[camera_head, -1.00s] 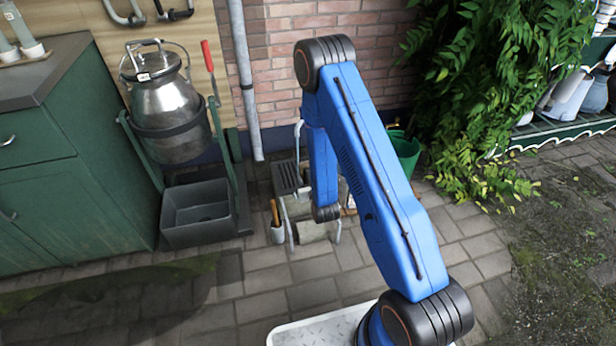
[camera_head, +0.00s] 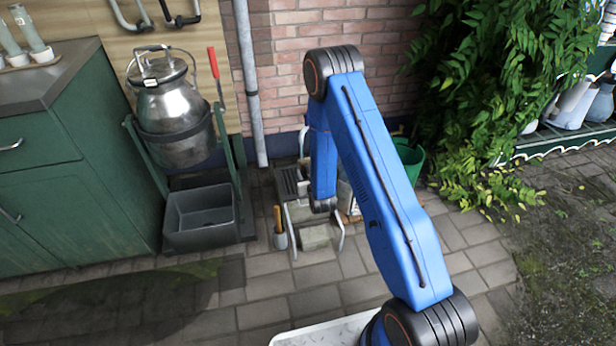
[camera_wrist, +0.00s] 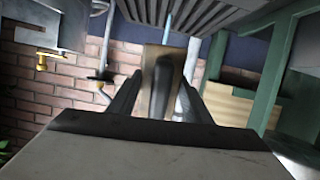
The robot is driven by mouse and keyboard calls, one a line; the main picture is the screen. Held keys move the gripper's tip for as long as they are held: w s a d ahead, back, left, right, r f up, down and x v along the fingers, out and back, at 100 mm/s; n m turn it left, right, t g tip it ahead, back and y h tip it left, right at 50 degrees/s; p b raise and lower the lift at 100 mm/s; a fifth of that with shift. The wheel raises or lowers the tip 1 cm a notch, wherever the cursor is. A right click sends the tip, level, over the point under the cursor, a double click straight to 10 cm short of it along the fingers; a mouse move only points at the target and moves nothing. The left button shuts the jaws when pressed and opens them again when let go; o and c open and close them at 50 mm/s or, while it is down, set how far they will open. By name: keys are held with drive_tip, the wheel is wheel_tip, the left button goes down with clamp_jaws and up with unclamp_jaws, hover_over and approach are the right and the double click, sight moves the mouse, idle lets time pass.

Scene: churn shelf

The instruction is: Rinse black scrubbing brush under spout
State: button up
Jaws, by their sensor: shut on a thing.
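In the wrist view my gripper (camera_wrist: 162,100) is shut on a brown, wood-coloured piece with a dark middle, which I take to be the scrubbing brush (camera_wrist: 160,62). Its bristles cannot be made out. A brass tap (camera_wrist: 41,60) sticks out at the left of the wrist view, and a grey pipe fitting (camera_wrist: 104,75) stands nearer the middle; which is the spout is unclear. The held piece is apart from both in the picture. In the head view the gripper is mostly hidden behind my blue arm, near a low stand with a dark slatted top (camera_head: 288,181).
A metal churn (camera_head: 172,110) hangs in a green frame above a grey basin (camera_head: 200,218). A green bucket (camera_head: 411,160) is behind my arm. The paving in front is clear.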

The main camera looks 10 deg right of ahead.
drive_tip(key=r+x, duration=0.1)
drive_tip(key=x, duration=0.7)
drive_tip(key=shift+r, duration=0.2)
drive_tip(key=shift+w, duration=0.15)
idle(1.9)
drive_tip(key=f+v, duration=0.2)
drive_tip(key=v, duration=1.2)
drive_tip(key=shift+s+f, duration=0.2)
drive_tip(key=shift+s, duration=0.15)
idle(0.4)
